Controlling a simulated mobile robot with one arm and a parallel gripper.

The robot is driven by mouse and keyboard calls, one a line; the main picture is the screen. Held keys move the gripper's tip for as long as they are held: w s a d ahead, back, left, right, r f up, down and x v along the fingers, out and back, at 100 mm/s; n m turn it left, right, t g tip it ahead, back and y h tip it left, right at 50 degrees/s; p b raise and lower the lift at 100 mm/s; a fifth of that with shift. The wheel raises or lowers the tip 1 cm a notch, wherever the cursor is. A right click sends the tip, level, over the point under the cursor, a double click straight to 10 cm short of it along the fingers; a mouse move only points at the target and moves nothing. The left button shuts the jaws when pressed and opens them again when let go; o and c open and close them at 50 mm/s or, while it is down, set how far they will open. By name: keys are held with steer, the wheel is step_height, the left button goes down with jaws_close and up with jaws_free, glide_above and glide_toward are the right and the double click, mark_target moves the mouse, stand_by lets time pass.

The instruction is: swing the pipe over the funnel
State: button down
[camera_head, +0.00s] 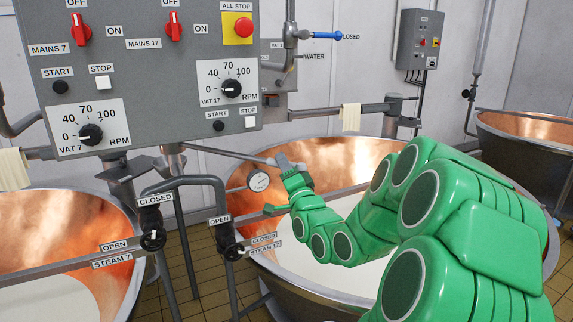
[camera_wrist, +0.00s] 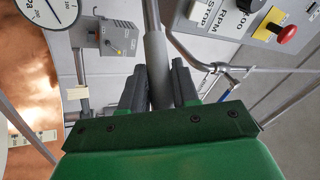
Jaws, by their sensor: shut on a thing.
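A slim grey pipe (camera_head: 228,155) runs from near the panel's post, above the copper vat, to my gripper (camera_head: 285,166). In the wrist view the pipe (camera_wrist: 154,48) has a thicker grey sleeve and passes between the two dark fingers of my gripper (camera_wrist: 159,88), which is shut on it. The fingers hide part of the held stretch.
A copper vat (camera_head: 240,265) with white liquid lies below my green arm; another vat (camera_head: 60,245) is at left. A control panel (camera_head: 150,75) stands close at upper left. A dial gauge (camera_head: 258,181) and steam valve (camera_head: 235,251) are near my gripper.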

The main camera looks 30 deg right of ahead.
steer(key=c, duration=0.9)
jaws_free()
steer(key=shift+c, duration=0.2)
